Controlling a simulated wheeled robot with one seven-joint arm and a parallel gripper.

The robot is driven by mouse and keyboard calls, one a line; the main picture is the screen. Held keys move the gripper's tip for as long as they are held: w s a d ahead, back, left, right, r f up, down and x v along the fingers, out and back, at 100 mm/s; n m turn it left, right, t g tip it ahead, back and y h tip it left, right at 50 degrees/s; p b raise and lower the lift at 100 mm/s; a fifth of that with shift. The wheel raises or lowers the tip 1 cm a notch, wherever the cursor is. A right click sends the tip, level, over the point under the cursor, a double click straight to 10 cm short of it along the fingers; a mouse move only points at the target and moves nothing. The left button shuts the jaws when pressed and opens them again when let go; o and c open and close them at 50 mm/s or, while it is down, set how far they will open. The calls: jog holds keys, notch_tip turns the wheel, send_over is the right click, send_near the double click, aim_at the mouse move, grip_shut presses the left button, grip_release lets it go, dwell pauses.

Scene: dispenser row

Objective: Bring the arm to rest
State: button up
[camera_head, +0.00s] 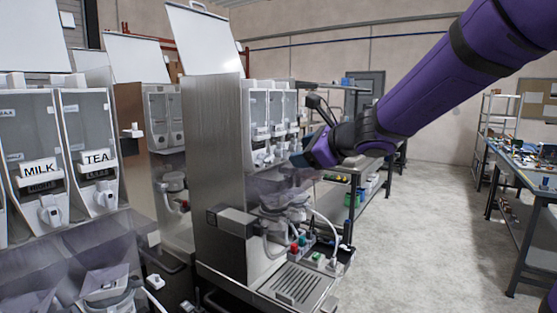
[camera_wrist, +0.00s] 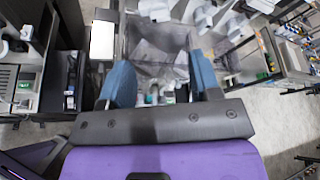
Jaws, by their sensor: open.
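My purple arm reaches in from the upper right in the head view. My gripper (camera_head: 301,160) is at its end, in front of the middle steel dispenser (camera_head: 217,165) and just right of its nozzles. In the wrist view my gripper (camera_wrist: 158,82) shows two blue fingers spread apart, with nothing held between them. Behind the fingers is a clear, smoky hopper (camera_wrist: 150,45) of the dispenser. I cannot tell whether the fingers touch it.
A dispenser with MILK (camera_head: 39,169) and TEA (camera_head: 97,158) labels stands at left. A drip tray (camera_head: 297,284) lies below the gripper. A cluttered workbench (camera_head: 530,180) stands at right. The floor (camera_head: 420,230) between is clear.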

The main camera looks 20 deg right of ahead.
jog(key=s+a+f+n+g+y, duration=0.1)
jog(key=s+a+n+g, duration=0.15)
jog(key=s+n, duration=0.4)
jog(key=s+a+n+g, duration=0.2)
jog(key=s+a+n, duration=0.1)
jog(key=s+n, duration=0.35)
jog(key=s+d+f+n+g+h, duration=0.1)
jog(key=s+d+f+n+h, duration=0.1)
jog(key=s+n, duration=0.4)
jog(key=s+d+f+n+g+h, duration=0.2)
jog(key=s+d+f+n+h, duration=0.1)
jog(key=s, duration=0.5)
jog(key=d+n+h, duration=0.1)
jog(key=d+n, duration=0.1)
jog(key=shift+s+n+h, duration=0.4)
